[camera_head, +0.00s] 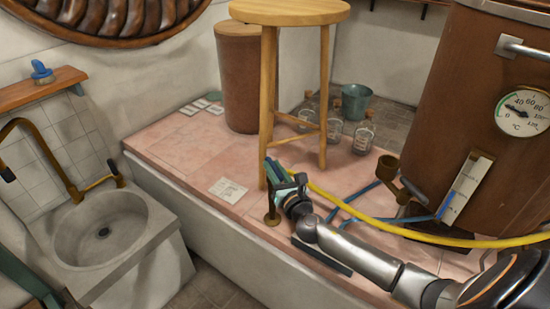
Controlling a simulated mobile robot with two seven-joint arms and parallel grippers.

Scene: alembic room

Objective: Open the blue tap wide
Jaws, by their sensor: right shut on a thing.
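My right gripper (287,188) reaches in from the lower right, over the pink tiled platform. It is shut at a small brass fitting (272,216) on the platform. A blue-green piece (275,171) shows at the jaws and looks like the blue tap's handle. The gripper hides much of it, so I cannot tell how far the tap is turned. Blue pipes (362,194) run right of the gripper toward the copper vessel (450,110). My left gripper is not in view.
A wooden stool (290,12) stands just behind the gripper. A yellow hose (400,230) crosses above my right arm. A stone sink (140,222) is at the left.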

